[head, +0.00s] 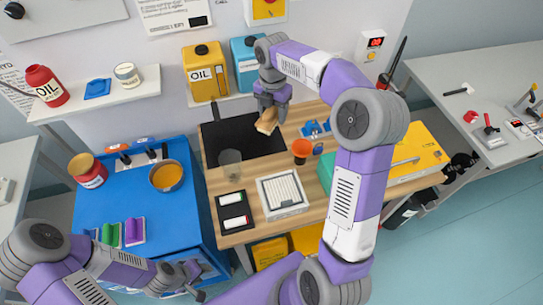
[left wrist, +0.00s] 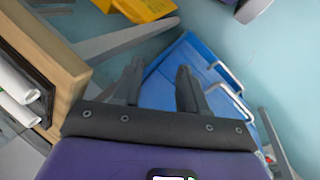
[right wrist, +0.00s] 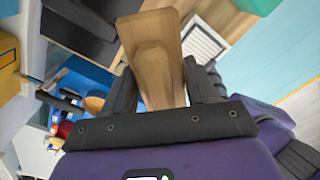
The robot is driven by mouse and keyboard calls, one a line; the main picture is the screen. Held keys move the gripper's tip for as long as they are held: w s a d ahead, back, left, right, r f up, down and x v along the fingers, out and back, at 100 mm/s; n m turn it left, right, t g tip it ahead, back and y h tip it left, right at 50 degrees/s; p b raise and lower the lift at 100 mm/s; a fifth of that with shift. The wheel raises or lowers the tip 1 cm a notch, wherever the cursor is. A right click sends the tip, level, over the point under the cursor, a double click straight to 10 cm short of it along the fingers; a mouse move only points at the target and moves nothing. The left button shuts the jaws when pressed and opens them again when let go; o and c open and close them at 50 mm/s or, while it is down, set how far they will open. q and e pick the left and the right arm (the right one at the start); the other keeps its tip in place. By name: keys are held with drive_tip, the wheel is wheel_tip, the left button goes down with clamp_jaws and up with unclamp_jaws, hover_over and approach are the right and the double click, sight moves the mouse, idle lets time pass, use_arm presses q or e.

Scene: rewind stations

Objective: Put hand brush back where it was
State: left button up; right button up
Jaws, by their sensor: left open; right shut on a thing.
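The hand brush (head: 267,121), a light wooden piece, is held in my right gripper (head: 270,104) above the right part of a black panel (head: 232,137) on the wooden bench. In the right wrist view the wooden brush (right wrist: 154,45) sits between the two fingers of my right gripper (right wrist: 160,92) and points away from the palm. Its bristles cannot be made out. My left gripper (head: 190,278) is low at the front of the blue cabinet. In the left wrist view the left gripper (left wrist: 158,85) is open and empty, with the wooden bench edge to its left.
The wooden bench (head: 226,184) carries a grey cup (head: 230,163), an orange cup (head: 301,149), a white tray (head: 282,193) and a yellow case (head: 415,152). Yellow and blue cans (head: 204,72) stand behind. The blue cabinet (head: 160,215) at left holds a bowl (head: 166,175) and a red tin (head: 88,170).

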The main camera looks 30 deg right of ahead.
wheel_tip(320, 180, down, 22)
drive_tip(key=shift+w+r+b, duration=0.1)
drive_tip(key=shift+b, duration=0.6)
drive_tip(key=shift+f+b, duration=0.4)
drive_tip(key=shift+f, duration=0.2)
drive_tip(key=o, duration=1)
drive_tip(key=shift+r, duration=0.25)
wheel_tip(320, 180, up, 13)
drive_tip(key=shift+f+p, duration=0.1)
drive_tip(key=shift+p, duration=0.7)
